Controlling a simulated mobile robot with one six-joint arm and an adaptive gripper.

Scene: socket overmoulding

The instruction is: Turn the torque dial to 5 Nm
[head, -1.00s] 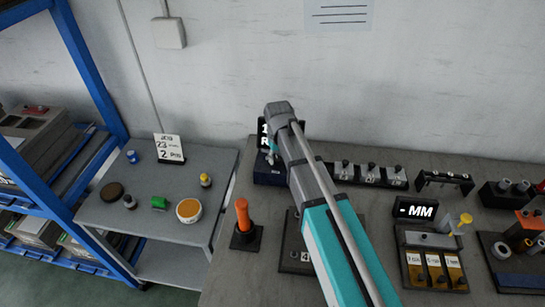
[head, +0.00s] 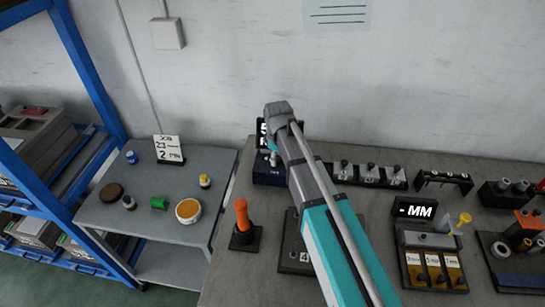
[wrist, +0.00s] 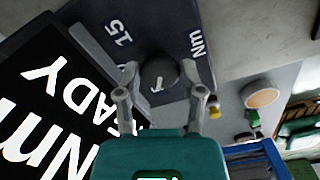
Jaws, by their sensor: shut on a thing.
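The torque dial (wrist: 160,70) is a dark round knob with a white pointer mark, on a blue-grey panel printed "15" and "Nm". My gripper (wrist: 159,82) has a fingertip on each side of the dial and is shut on it. In the head view, the dark blue torque unit (head: 266,178) stands at the back left of the bench, partly behind my arm. Its black display (head: 262,130) starts with a "5"; the rest is hidden there. The wrist view shows "Nm" and "READY" on the display (wrist: 55,100).
An orange-handled tool (head: 242,215) stands upright in front of the unit. A row of small grey blocks (head: 368,174) is to its right. A grey side table (head: 135,215) with small items stands at the left. The wall is close behind.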

